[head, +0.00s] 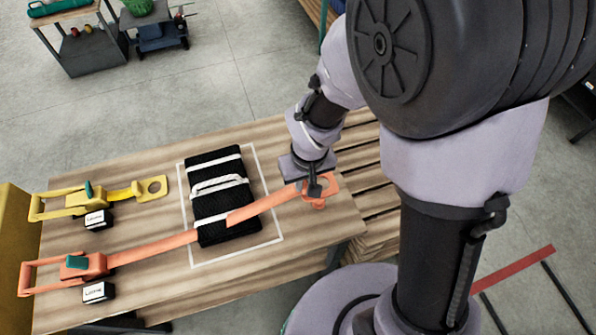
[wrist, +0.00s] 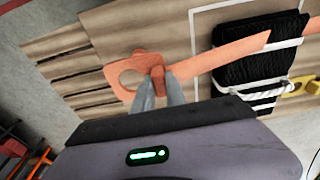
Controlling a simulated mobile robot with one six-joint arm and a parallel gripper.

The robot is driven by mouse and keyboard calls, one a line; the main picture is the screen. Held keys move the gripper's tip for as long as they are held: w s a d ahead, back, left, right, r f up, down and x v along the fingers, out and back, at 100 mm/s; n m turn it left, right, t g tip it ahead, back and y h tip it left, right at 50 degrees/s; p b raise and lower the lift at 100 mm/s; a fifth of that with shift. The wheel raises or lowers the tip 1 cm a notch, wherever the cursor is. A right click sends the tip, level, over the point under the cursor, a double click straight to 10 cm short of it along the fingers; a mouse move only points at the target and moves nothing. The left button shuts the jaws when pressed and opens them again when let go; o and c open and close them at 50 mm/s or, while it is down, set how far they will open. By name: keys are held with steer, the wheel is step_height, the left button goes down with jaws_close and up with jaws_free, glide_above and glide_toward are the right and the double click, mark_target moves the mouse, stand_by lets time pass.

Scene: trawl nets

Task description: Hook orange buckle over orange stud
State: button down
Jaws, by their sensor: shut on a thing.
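The orange buckle (wrist: 115,75) is a flat plate with a round hole, at the end of an orange strap (head: 155,247). My gripper (head: 315,187) is shut on the buckle's raised tab at the table's right end; it also shows in the wrist view (wrist: 158,88). An orange piece that looks like the stud (head: 318,204) shows just nearer the camera than the buckle; in the wrist view it (wrist: 147,58) is beside the hole. The hole appears empty, with wood tones through it. The height between plate and stud cannot be told.
The strap crosses a black net bundle (head: 205,170) inside a white outline on the wooden table (head: 150,290). An orange ratchet (head: 85,265) and a yellow ratchet (head: 88,199) are at the left. The yellow buckle (head: 154,187) lies loose left of the bundle.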

step_height(320, 180, down, 11)
steer(key=b, duration=0.8)
steer(key=shift+r, duration=0.2)
steer(key=c, duration=1.3)
jaws_free()
